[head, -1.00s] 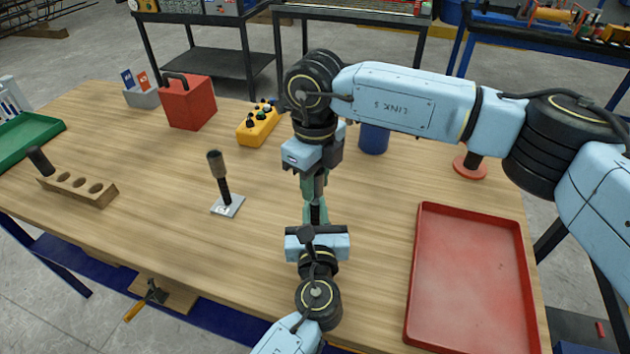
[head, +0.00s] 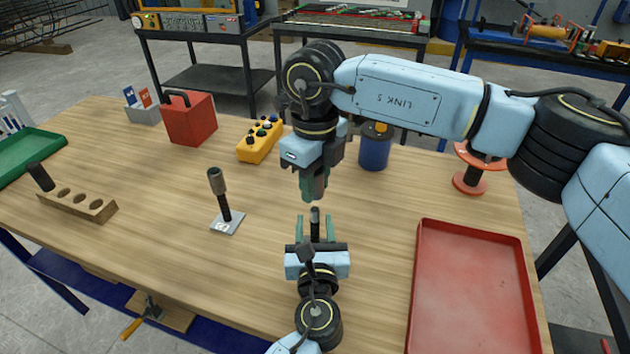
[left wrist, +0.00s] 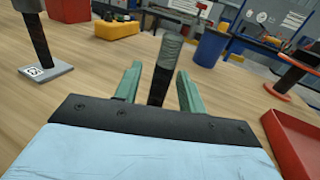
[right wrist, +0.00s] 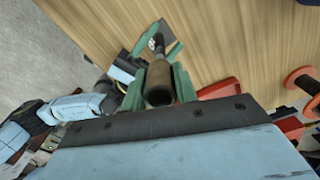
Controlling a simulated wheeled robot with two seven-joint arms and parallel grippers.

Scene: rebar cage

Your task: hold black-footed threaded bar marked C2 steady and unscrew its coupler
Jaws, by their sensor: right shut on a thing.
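The threaded bar (head: 315,222) stands upright with a bare grey top; its foot and mark are hidden in the head view. My left gripper (head: 315,230) is open around it, with a gap on both sides of the bar (left wrist: 164,75) in the left wrist view. My right gripper (head: 314,188) points down above the bar and is shut on the coupler. The brown, tube-like coupler (right wrist: 159,84) sits between its green fingers in the right wrist view. The coupler is clear of the bar top.
Another bar with a coupler (head: 217,181) stands on a marked plate (head: 228,222) to the left. A wooden block with holes (head: 78,204) lies farther left. A red tray (head: 472,300) is at right. A blue can (head: 374,152), yellow button box (head: 259,141) and red box (head: 190,120) stand behind.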

